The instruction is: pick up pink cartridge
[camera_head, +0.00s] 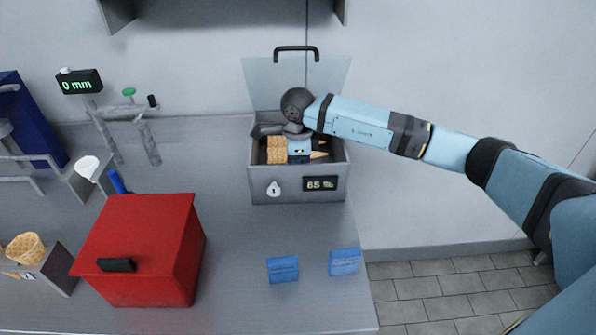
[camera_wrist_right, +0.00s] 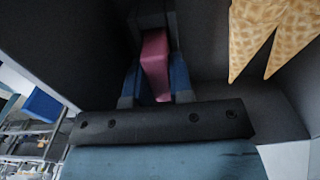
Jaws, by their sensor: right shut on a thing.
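The pink cartridge (camera_wrist_right: 155,60) is between the two blue fingers of my right gripper (camera_wrist_right: 155,82) in the right wrist view. The gripper is shut on it. In the head view my right arm reaches in from the right, and the right gripper (camera_head: 299,149) is down inside an open grey box (camera_head: 298,187). The cartridge is hidden in the head view by the box and the gripper. My left gripper is in neither view.
Waffle cones (camera_head: 277,149) lie in the grey box beside the gripper; they also show in the wrist view (camera_wrist_right: 258,35). The box's lid (camera_head: 260,82) stands open behind. A red box (camera_head: 140,245) and two blue blocks (camera_head: 283,270) stand in front on the metal counter.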

